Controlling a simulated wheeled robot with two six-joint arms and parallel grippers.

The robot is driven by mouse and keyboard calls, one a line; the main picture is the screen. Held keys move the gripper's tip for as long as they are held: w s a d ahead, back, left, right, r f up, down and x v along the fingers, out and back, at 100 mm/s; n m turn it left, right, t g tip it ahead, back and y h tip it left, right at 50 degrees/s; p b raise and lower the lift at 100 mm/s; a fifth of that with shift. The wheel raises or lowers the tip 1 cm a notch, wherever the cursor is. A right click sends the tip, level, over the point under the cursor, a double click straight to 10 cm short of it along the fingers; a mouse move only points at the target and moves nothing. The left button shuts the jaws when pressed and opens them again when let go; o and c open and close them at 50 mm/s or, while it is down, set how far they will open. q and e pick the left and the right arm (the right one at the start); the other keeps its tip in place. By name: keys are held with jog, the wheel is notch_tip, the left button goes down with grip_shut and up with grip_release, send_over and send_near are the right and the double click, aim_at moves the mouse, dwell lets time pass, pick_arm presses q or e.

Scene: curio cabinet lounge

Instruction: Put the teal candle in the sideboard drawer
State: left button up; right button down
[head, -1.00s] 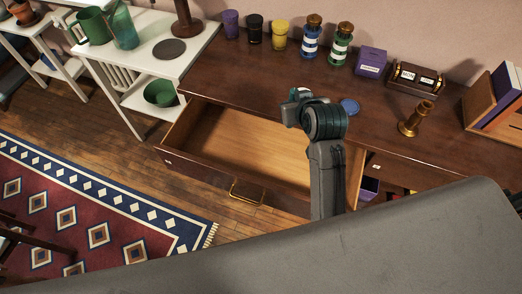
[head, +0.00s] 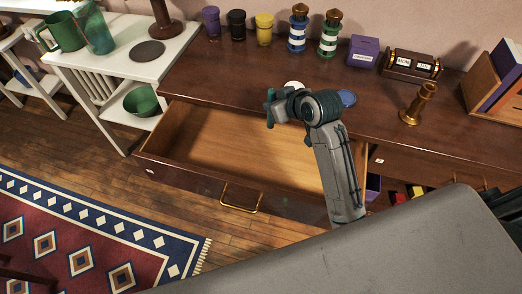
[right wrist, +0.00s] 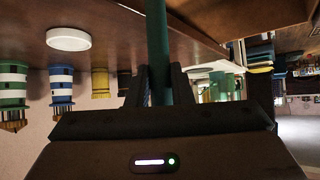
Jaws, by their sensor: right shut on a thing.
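The teal candle (right wrist: 157,45) is a slim upright-looking rod between the two fingers in the right wrist view. My right gripper (head: 274,108) is shut on it; in the right wrist view the fingers (right wrist: 160,88) stand on either side of it. In the head view the gripper is above the back part of the open sideboard drawer (head: 225,145), near the sideboard top's front edge; the candle is hard to tell from the teal gripper parts there. The drawer is pulled out and its visible wooden floor is empty. My left gripper is not in view.
On the sideboard top (head: 225,78), a white disc (head: 293,85) and blue disc (head: 347,98) lie near my arm. A brass candlestick (head: 418,104) stands to the right; cups and lighthouse-like jars (head: 298,30) line the back. A white shelf unit (head: 95,62) is left.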

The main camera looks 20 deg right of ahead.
notch_tip(320, 180, down, 17)
jog(key=shift+w+d+p, duration=0.15)
jog(key=shift+w+p, duration=0.2)
jog(key=shift+p, duration=0.05)
jog(key=shift+f, duration=0.1)
jog(key=c, duration=1.3)
grip_release()
jog(key=v, duration=1.2)
jog(key=shift+r, duration=0.2)
